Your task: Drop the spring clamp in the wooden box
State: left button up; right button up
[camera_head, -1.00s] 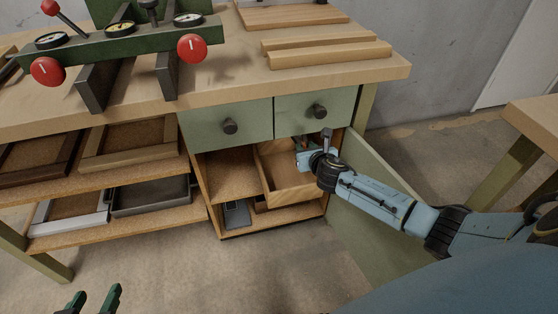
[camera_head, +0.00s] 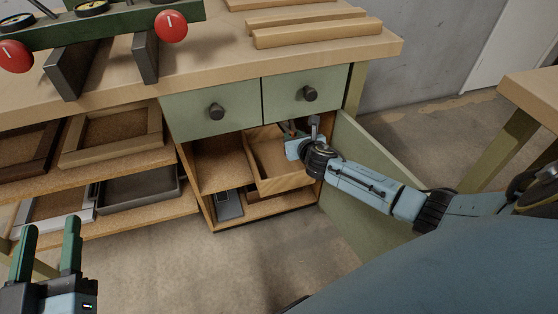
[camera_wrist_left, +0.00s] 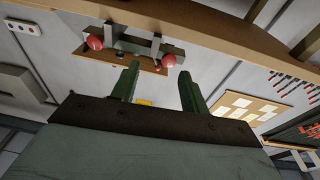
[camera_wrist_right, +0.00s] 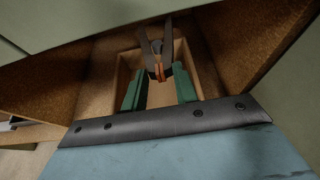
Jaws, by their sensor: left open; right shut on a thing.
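The wooden box (camera_head: 284,184) is an open, light-wood box inside the open cabinet under the bench. Its rim also shows in the right wrist view (camera_wrist_right: 120,78). My right gripper (camera_head: 291,131) reaches into the cabinet at the box's back right, over its opening. It is shut on the spring clamp (camera_wrist_right: 157,62), which has dark arms and orange parts and shows between the green fingers, over the box. The clamp is hard to make out in the head view. My left gripper (camera_head: 48,238) is open and empty at lower left, away from the cabinet.
The open cabinet door (camera_head: 375,150) stands right of the box, beside my right arm. Two closed drawers (camera_head: 215,112) are above. A grey object (camera_head: 229,205) lies on the cabinet floor. Shelves with frames and a grey tray (camera_head: 140,187) are left. The press (camera_head: 110,30) stands on the bench.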

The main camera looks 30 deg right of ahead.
pick_arm(q)
jog(key=s+r+t+h+b, duration=0.2)
jog(key=s+r+t+b, duration=0.1)
jog(key=r+t, duration=0.4)
jog(key=shift+s+a+t+b, duration=0.2)
jog(key=shift+s+t+b, duration=0.15)
jog(key=shift+s, duration=0.35)
pick_arm(e)
jog(key=shift+f, duration=1.75)
jog(key=o, duration=1.1)
jog(key=shift+c, duration=0.2)
pick_arm(q)
jog(key=shift+w+r, duration=0.1)
pick_arm(e)
jog(key=shift+s, duration=0.1)
